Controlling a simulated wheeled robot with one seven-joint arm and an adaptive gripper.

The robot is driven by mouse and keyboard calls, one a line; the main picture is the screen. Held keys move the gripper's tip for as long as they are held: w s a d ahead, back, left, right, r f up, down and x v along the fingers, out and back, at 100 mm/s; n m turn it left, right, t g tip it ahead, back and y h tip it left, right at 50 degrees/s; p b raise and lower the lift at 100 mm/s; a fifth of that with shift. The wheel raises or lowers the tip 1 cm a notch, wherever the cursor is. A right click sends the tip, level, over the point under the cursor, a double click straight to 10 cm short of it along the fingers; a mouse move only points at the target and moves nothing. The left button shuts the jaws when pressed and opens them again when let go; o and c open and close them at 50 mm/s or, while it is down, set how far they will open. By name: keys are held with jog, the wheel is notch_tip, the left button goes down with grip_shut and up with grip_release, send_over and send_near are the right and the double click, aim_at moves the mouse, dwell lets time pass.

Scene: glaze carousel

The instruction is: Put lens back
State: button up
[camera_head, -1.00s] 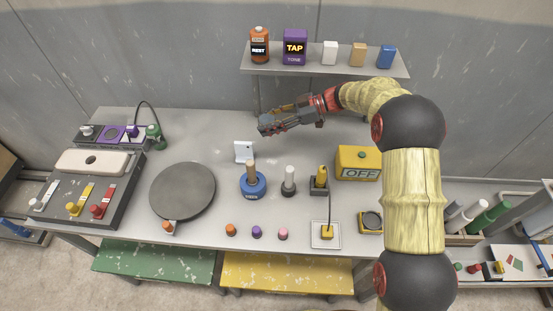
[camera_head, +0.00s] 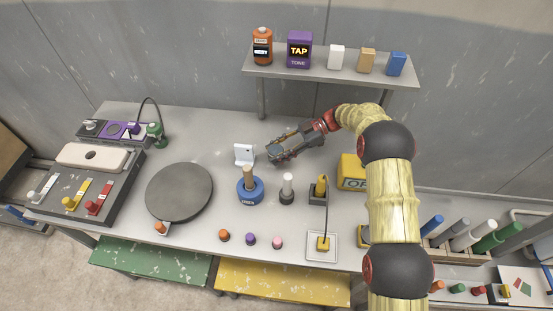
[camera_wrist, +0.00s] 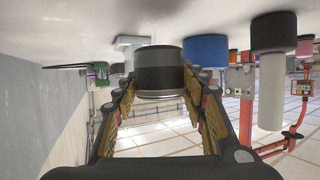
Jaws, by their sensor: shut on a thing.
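The lens (camera_wrist: 160,70) is a short dark cylinder with a grey band. In the wrist view it sits between the two fingers of my gripper (camera_wrist: 160,95), which is shut on it. In the head view my gripper (camera_head: 275,154) is low over the back middle of the table, just right of a small white stand (camera_head: 244,153). The lens is hard to make out there against the dark fingers. The white stand also shows behind the lens in the wrist view (camera_wrist: 130,41).
A blue-based peg (camera_head: 249,190), a white-handled tool (camera_head: 287,188) and a yellow-topped tool (camera_head: 319,189) stand in front of my gripper. A yellow box (camera_head: 350,172) is to its right. A round grey turntable (camera_head: 179,192) lies left.

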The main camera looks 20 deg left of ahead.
jog(key=shift+f+b, duration=0.3)
jog(key=shift+f, duration=1.45)
jog(key=shift+f, duration=0.2)
jog(key=o, duration=1.3)
jog(key=shift+r, duration=0.25)
jog(key=p+v, duration=0.1)
jog(key=v, duration=1)
jog(key=shift+w+d+r, duration=0.15)
jog(key=shift+w+d, duration=0.1)
jog(key=shift+d, duration=0.05)
